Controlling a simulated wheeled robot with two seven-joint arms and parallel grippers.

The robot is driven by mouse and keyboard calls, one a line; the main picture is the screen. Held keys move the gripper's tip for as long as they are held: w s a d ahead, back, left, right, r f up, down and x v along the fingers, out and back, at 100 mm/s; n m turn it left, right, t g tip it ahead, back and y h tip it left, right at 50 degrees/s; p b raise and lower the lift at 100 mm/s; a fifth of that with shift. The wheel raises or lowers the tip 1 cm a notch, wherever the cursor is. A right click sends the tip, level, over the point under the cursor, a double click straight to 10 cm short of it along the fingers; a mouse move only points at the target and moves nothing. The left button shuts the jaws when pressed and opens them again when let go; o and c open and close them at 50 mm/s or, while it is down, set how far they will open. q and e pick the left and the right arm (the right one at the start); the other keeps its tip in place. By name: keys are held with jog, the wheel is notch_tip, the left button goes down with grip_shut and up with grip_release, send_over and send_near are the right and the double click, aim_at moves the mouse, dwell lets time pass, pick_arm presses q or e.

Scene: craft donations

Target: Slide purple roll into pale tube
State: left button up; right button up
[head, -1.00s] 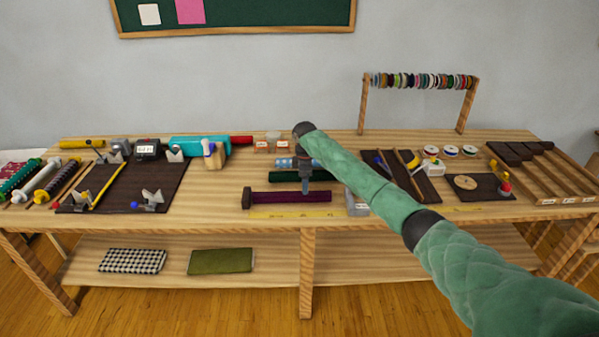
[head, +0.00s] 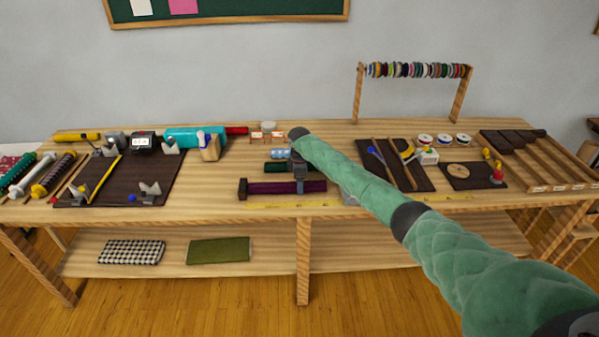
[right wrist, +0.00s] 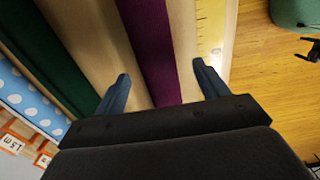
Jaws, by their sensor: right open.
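The purple roll (head: 270,188) lies lengthwise left to right near the table's front edge, with a wider dark end at its left. My right gripper (head: 301,187) is over its right half, pointing down. In the right wrist view the purple roll (right wrist: 151,45) runs between my two open fingers (right wrist: 160,71), with a gap on each side. A pale grey piece (head: 349,198) sits just past the roll's right end, partly hidden by my arm. I cannot tell whether it is the pale tube. My left gripper is not in view.
A green roll (right wrist: 52,45) and a blue dotted roll (right wrist: 28,98) lie behind the purple one. A yellow ruler (head: 285,205) lies along the front. A dark mat (head: 125,180) with metal holders is left. Bare wood lies between mat and purple roll.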

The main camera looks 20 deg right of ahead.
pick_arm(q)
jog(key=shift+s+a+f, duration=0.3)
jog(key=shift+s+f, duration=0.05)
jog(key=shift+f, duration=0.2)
pick_arm(e)
jog(key=shift+f, duration=0.9)
jog(key=c, duration=1.2)
jog(key=shift+o, duration=0.2)
jog(key=shift+d, duration=0.1)
jog(key=shift+s+d, duration=0.1)
